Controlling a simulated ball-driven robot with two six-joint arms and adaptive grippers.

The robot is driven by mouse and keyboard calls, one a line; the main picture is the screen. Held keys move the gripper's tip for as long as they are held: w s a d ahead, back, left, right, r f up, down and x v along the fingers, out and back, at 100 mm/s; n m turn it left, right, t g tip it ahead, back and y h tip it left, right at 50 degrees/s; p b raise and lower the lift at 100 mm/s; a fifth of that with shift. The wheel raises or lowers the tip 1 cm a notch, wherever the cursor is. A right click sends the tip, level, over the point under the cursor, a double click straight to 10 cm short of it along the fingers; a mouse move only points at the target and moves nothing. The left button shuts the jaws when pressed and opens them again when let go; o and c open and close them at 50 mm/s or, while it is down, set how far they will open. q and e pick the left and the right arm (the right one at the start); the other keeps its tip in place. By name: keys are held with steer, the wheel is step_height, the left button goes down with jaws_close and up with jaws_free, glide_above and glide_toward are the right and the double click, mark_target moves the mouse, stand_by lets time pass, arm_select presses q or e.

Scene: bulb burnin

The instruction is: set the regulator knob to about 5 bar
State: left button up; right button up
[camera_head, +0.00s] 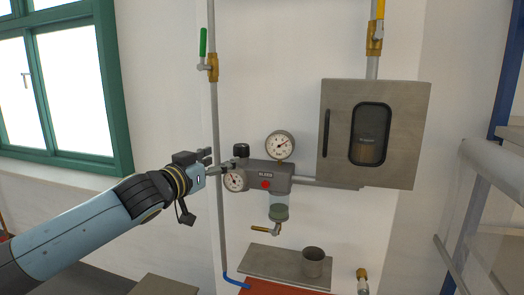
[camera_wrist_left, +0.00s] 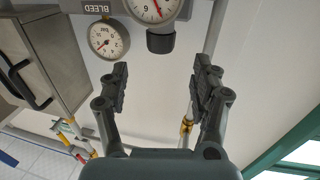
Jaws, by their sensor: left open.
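The black regulator knob (camera_head: 241,150) stands on top of the grey regulator body (camera_head: 268,174). In the left wrist view, which is upside down, the knob (camera_wrist_left: 160,41) hangs from the body just beyond the fingertips, between their lines. A larger gauge (camera_head: 280,145) stands on top, to the right of the knob. My left gripper (camera_head: 216,163) is open and empty, just left of the knob, apart from it. My right gripper is out of view.
A vertical pipe (camera_head: 215,120) with a green-handled valve (camera_head: 203,43) runs close behind my left gripper. A grey cabinet (camera_head: 336,90) hangs at the right. A metal cup (camera_head: 313,262) stands on a shelf.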

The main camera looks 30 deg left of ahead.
mark_target(237, 150)
arm_select(q)
steer(key=w+p, duration=0.1)
steer(key=w, duration=0.4)
steer(key=shift+w+a+r, duration=0.1)
steer(key=shift+w, duration=0.15)
steer(key=w+b, duration=0.2)
steer(key=w, duration=0.3)
steer(key=shift+a, duration=0.15)
steer(key=shift+s, duration=0.1)
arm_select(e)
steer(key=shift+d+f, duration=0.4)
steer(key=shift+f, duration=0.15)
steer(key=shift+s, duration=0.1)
